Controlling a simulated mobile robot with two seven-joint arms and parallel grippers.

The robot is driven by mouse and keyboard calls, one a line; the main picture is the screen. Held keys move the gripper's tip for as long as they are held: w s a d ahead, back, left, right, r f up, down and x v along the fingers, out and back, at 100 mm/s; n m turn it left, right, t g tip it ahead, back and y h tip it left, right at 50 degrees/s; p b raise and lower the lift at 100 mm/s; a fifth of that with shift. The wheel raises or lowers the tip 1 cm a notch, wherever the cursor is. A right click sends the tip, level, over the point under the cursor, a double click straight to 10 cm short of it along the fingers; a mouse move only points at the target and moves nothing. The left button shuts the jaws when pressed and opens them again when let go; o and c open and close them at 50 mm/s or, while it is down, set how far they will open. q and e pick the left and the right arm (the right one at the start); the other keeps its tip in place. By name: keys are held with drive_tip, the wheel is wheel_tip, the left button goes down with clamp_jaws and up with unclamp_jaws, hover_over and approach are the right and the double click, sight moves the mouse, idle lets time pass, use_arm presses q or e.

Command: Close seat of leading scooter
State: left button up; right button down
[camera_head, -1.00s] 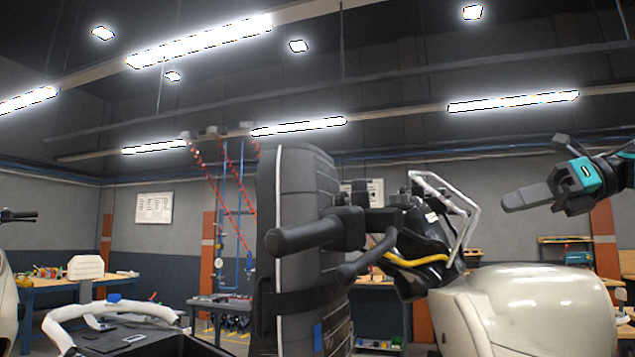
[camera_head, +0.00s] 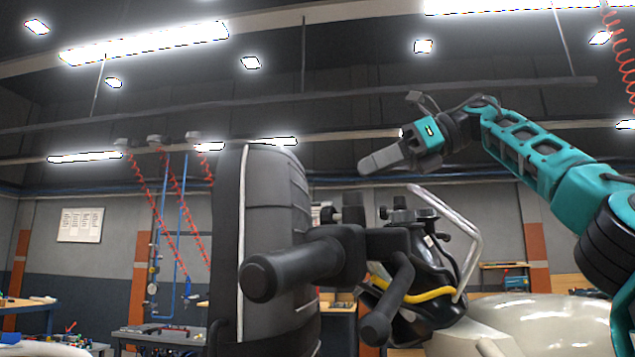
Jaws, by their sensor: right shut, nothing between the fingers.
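The scooter's black seat (camera_head: 275,215) with pale piping stands raised, nearly upright, left of the middle. The cream scooter body (camera_head: 540,318) shows at the lower right. My right gripper (camera_head: 366,168) reaches in from the right on its teal arm. It is shut and empty, and in the picture its fingertips are a little right of the seat's upper part, above the handlebar. I cannot tell its depth from the seat, but a gap shows between them. The seat's lower end and hinge are hidden. My left gripper is out of view.
A black handlebar grip (camera_head: 290,270) crosses in front of the seat, and a lever (camera_head: 388,305) hangs beside it. A clear bent rail (camera_head: 470,240) and a yellow cable (camera_head: 425,295) are to the right. Workbenches (camera_head: 155,338) stand behind. The air above the seat is clear.

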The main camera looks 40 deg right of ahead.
sight(299, 189)
drive_tip(key=x, duration=0.6)
drive_tip(key=r+x, duration=0.1)
drive_tip(key=x, duration=0.3)
drive_tip(key=shift+w, duration=0.2)
drive_tip(key=shift+r, duration=0.1)
